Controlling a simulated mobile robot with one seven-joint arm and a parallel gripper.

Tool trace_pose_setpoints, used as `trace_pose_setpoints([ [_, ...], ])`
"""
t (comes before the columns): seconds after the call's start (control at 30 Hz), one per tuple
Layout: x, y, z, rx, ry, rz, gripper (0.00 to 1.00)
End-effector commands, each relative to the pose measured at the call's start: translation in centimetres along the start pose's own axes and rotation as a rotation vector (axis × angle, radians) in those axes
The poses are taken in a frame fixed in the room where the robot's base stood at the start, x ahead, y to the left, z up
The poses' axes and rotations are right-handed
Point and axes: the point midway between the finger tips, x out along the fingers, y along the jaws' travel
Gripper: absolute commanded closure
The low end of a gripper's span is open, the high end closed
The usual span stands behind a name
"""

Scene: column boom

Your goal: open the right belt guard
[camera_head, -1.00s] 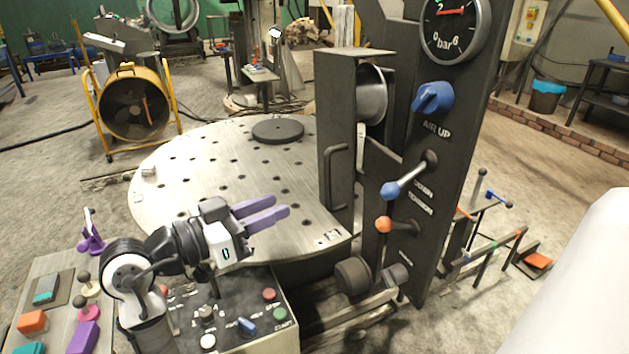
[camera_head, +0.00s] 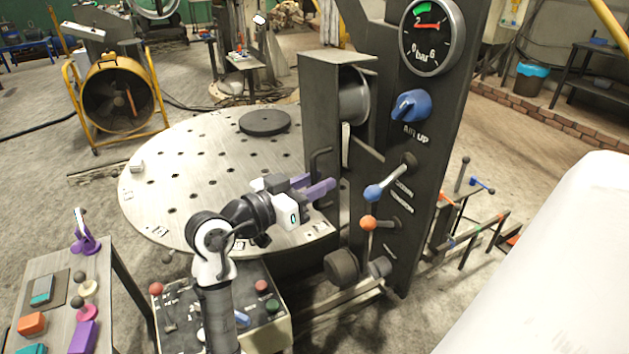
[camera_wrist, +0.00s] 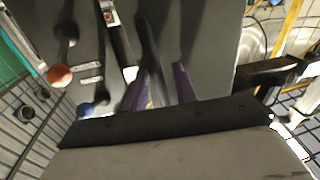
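The belt guard (camera_head: 318,100) is a dark grey box-like cover on the left side of the column, with a black bar handle (camera_head: 313,163) low on its face. A grey wheel (camera_head: 356,95) shows at its open right side. I cannot tell whether the guard has swung at all. My gripper (camera_head: 322,188), with two purple fingers, is just below and in front of the handle, pointing right. The fingers are apart with nothing visibly held; they also show apart in the wrist view (camera_wrist: 163,85), against dark grey surfaces. I cannot tell whether they touch the handle.
Right of my gripper, the column carries a blue-knobbed lever (camera_head: 375,192), an orange-knobbed lever (camera_head: 369,222), a blue valve knob (camera_head: 410,105) and a gauge (camera_head: 431,36). A perforated round table (camera_head: 190,165) lies behind my arm. A control box (camera_head: 268,305) stands below.

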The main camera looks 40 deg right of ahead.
Motion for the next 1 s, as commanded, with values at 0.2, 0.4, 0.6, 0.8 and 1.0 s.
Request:
trace_pose_setpoints([
  [0.2,0.0,0.0,0.0,0.000,0.000,0.000,0.91],
  [0.4,0.0,0.0,0.0,0.000,0.000,0.000,1.00],
  [0.6,-0.1,0.0,0.0,0.000,0.000,0.000,1.00],
  [0.8,-0.6,-0.3,0.1,0.001,0.000,0.000,1.00],
  [1.0,-1.8,-1.2,0.3,0.002,0.001,-0.003,1.00],
])
